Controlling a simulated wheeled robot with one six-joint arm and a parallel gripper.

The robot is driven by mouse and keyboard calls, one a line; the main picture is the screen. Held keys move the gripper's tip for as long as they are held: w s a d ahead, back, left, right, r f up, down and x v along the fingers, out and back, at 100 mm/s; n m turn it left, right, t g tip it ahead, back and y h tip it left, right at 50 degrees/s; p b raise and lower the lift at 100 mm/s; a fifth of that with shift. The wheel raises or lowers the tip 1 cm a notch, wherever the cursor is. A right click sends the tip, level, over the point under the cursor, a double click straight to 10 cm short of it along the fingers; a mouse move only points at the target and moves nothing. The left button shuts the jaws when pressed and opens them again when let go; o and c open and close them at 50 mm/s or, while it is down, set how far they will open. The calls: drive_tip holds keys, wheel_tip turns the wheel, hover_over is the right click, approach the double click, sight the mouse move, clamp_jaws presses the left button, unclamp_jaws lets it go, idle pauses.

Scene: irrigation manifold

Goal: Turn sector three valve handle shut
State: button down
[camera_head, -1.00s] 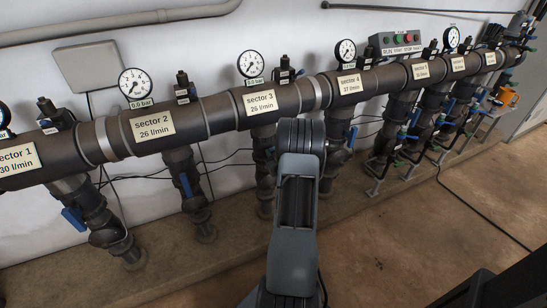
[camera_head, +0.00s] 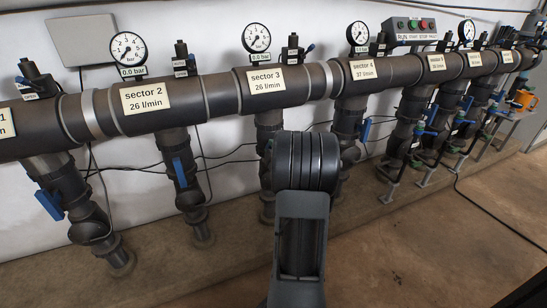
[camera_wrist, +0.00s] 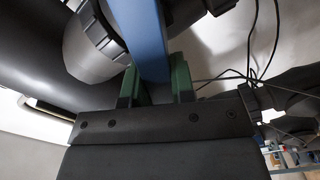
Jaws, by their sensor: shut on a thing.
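The sector 3 label (camera_head: 266,79) is on the thick dark pipe, with its drop pipe (camera_head: 267,125) running down below it. My arm hides most of the sector 3 valve in the head view, and my gripper is hidden there too. In the wrist view, my gripper (camera_wrist: 157,84) has its green fingers on either side of a blue valve handle (camera_wrist: 149,42), shut on it. The handle stands up from between the fingers beside a dark ribbed pipe fitting (camera_wrist: 92,45). The handle's far end is out of the picture.
The sector 2 valve's blue handle (camera_head: 180,172) hangs to the left, and another blue handle (camera_head: 49,204) is at far left. A gauge (camera_head: 257,38) above sector 3 reads near zero. Thin black cables run along the wall. Concrete floor (camera_head: 400,250) is open at right.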

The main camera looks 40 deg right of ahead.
drive_tip(key=n+b, duration=0.1)
drive_tip(key=f+n, duration=0.1)
drive_tip(key=shift+a+n+b, duration=0.15)
drive_tip(key=shift+n+b, duration=0.15)
drive_tip(key=shift+b, duration=0.1)
drive_tip(key=shift+f+n, duration=0.2)
drive_tip(key=shift+n, duration=1)
drive_tip(key=c, duration=1)
unclamp_jaws()
drive_tip(key=shift+o, duration=0.2)
drive_tip(key=p+v, duration=0.3)
drive_tip(key=v, duration=1)
drive_tip(key=shift+s, duration=0.35)
drive_tip(key=shift+a, duration=0.15)
